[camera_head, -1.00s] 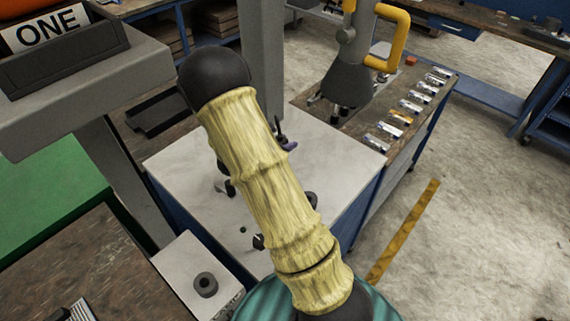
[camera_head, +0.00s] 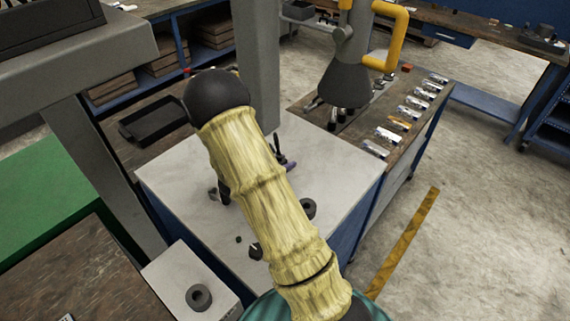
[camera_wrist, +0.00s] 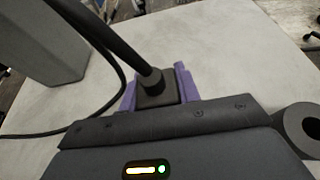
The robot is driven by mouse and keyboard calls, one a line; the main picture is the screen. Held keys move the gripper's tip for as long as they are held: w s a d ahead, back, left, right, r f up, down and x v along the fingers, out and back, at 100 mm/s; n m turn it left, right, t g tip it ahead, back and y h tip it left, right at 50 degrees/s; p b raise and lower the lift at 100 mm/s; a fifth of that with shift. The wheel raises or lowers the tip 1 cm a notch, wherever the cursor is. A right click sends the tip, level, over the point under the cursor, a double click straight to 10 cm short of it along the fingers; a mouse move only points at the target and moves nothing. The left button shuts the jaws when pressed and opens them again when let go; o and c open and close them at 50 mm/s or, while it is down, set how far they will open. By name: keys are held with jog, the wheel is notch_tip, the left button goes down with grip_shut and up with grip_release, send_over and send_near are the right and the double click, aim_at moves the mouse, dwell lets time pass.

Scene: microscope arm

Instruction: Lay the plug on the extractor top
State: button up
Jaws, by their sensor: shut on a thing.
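The plug (camera_wrist: 153,96) is a small black block with a round collar and a thick black cable that runs up and left. My gripper (camera_wrist: 157,88) has purple fingers, shut on the plug from both sides. The plug is over or near a pale top, and I cannot tell whether it touches it. In the head view my gripper is mostly hidden behind my arm, with a bit of purple (camera_head: 288,166) showing. No label marks the extractor; a small white-topped box (camera_head: 165,275) with a dark ring on it stands at the lower left.
The pale bench top (camera_head: 345,165) is mostly clear. A dark ring (camera_wrist: 302,127) lies on it right of my gripper. A grey column (camera_head: 258,60) rises at the back. A grey cone (camera_head: 345,85) hangs beside several small items on a wooden top. A black tray (camera_head: 155,118) sits at left.

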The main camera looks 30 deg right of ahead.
jog(key=shift+a+f, duration=0.1)
jog(key=shift+a, duration=0.1)
jog(key=o, duration=1)
jog(key=shift+d, duration=0.15)
jog(key=shift+s, duration=0.1)
jog(key=shift+r, duration=0.25)
jog(key=p+v, duration=0.3)
jog(key=v, duration=0.8)
jog(key=shift+s+a+r, duration=0.1)
jog(key=shift+s+a, duration=0.05)
jog(key=shift+a, duration=0.25)
